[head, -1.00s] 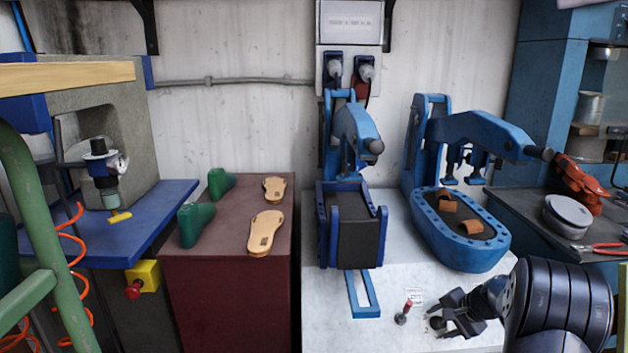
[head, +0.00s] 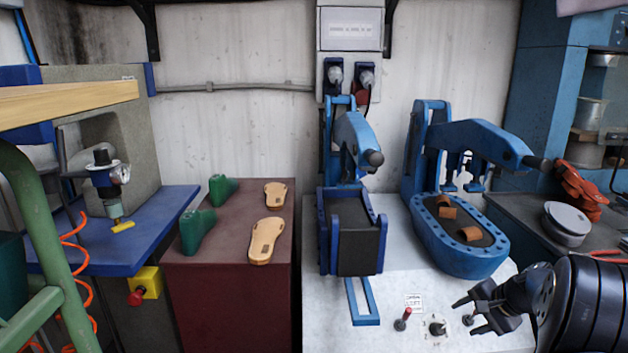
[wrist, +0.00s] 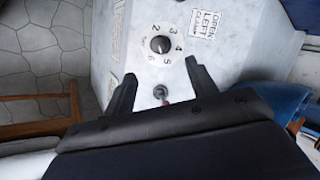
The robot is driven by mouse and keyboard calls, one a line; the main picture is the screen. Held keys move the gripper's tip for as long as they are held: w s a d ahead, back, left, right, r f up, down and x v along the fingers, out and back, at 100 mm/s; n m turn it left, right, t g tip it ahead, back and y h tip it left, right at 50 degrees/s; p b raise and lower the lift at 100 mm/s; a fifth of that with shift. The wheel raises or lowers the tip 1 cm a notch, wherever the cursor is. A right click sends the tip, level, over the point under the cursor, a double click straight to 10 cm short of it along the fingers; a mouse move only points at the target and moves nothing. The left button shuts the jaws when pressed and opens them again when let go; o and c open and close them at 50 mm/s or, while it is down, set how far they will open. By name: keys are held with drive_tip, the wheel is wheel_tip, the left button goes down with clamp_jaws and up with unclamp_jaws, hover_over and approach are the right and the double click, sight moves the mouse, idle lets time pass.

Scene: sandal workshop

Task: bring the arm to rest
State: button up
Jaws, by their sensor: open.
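My gripper (head: 470,317) is at the lower right in the head view, over the front right of the white bench top. Its dark fingers are spread and hold nothing. In the wrist view the two fingertips (wrist: 160,80) stand apart, with a numbered dial (wrist: 160,44) on the panel beyond them. A small lever (wrist: 161,92) shows between the fingers near the gripper's body. In the head view the dial (head: 437,328) is just left of the gripper, apart from the fingertips.
A red-tipped lever (head: 404,319) stands left of the dial. Behind are a blue press with an oval basin (head: 455,245) and another blue press (head: 350,235). A maroon cabinet (head: 215,300) bears green lasts and tan soles. Red pliers (head: 606,253) lie at the right.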

sight(440, 328)
drive_tip(key=b+x, duration=0.2)
drive_tip(key=x, duration=0.9)
drive_tip(key=shift+w+r+n, duration=0.1)
drive_tip(key=shift+w+n, duration=0.05)
drive_tip(key=shift+n, duration=0.15)
drive_tip(key=n+h, duration=0.1)
drive_tip(key=n, duration=0.1)
drive_tip(key=n+g+b, duration=0.1)
drive_tip(key=n, duration=0.1)
drive_tip(key=shift+a+h, duration=0.15)
drive_tip(key=shift+h, duration=0.25)
drive_tip(key=n+h+b, duration=0.1)
drive_tip(key=n+b, duration=0.1)
drive_tip(key=n+h+b, duration=0.1)
drive_tip(key=n+b, duration=0.1)
drive_tip(key=n, duration=0.1)
drive_tip(key=shift+a+n, duration=0.1)
drive_tip(key=shift+n, duration=0.2)
drive_tip(key=p+v, duration=0.3)
drive_tip(key=v, duration=0.7)
drive_tip(key=shift+r, duration=0.4)
drive_tip(key=shift+a+r, duration=0.1)
